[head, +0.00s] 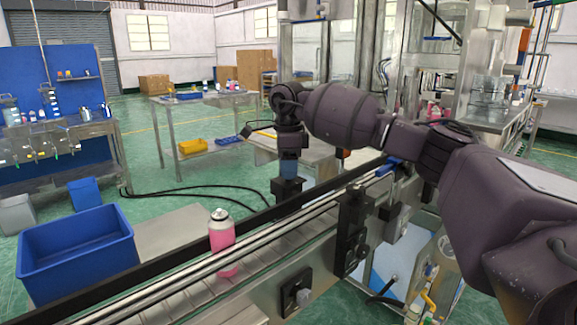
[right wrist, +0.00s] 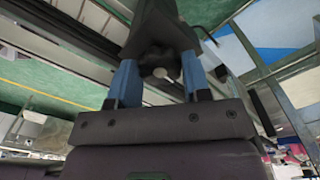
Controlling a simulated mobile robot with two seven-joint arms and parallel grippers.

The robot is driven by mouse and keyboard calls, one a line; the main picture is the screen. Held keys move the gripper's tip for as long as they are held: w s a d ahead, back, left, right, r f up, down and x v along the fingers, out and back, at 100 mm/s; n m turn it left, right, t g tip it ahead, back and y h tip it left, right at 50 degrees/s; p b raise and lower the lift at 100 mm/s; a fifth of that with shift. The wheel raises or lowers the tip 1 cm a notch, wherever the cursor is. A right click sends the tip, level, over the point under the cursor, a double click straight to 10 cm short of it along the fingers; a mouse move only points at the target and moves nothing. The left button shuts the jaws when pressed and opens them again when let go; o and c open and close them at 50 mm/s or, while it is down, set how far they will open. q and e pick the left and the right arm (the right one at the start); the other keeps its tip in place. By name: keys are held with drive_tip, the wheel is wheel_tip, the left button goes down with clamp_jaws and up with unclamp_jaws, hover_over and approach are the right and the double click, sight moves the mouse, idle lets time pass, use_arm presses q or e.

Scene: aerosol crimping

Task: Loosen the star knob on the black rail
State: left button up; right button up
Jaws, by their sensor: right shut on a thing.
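The black rail (head: 160,265) runs diagonally along the conveyor's far side in the head view. My right gripper (head: 287,190) reaches down to the rail near the middle of the head view, its blue fingers pointing down. In the right wrist view, the blue fingers of my right gripper (right wrist: 159,78) are closed about a dark part, which I take to be the star knob (right wrist: 160,45). Its outline is dim, and a small pale round end shows between the fingers. My left gripper is not in view.
A pink can (head: 222,240) with a grey top stands on the conveyor (head: 195,295), left of my right gripper. A blue bin (head: 78,250) is at the left. Black brackets (head: 352,230) stand on the conveyor's near side. A table with a yellow tray (head: 192,146) is behind.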

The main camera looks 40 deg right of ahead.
drive_tip(key=shift+r+n, duration=0.1)
drive_tip(key=shift+n, duration=0.4)
drive_tip(key=o, duration=0.9)
drive_tip(key=shift+o, duration=0.2)
wheel_tip(320, 180, up, 11)
drive_tip(key=p, duration=0.1)
idle(0.3)
